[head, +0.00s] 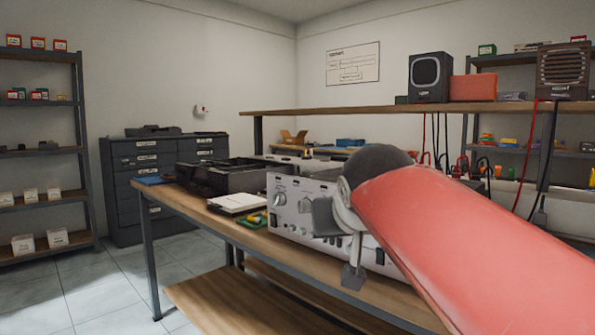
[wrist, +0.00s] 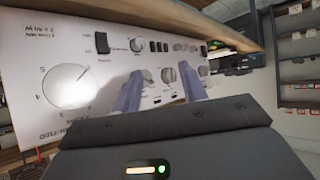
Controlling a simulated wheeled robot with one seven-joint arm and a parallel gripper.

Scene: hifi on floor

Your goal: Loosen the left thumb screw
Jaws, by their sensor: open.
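A silver hi-fi unit (head: 290,208) stands on the wooden bench in the head view, its front panel partly hidden by my arm. In the wrist view its pale panel (wrist: 50,30) fills the left and middle. A large round dial (wrist: 68,88) is at left, with several smaller knobs and switches to its right. My gripper (wrist: 160,92) is open, its two fingers apart in front of the panel. A small round knob (wrist: 168,75) shows between the fingers; contact cannot be told. I cannot tell which part is the left thumb screw. My gripper (head: 340,248) is partly hidden in the head view.
A black open-topped unit (head: 225,177) and a white stack of paper (head: 238,203) lie left of the hi-fi on the bench (head: 180,203). A raised shelf (head: 370,108) with speakers runs behind. Open floor (head: 110,290) lies at left.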

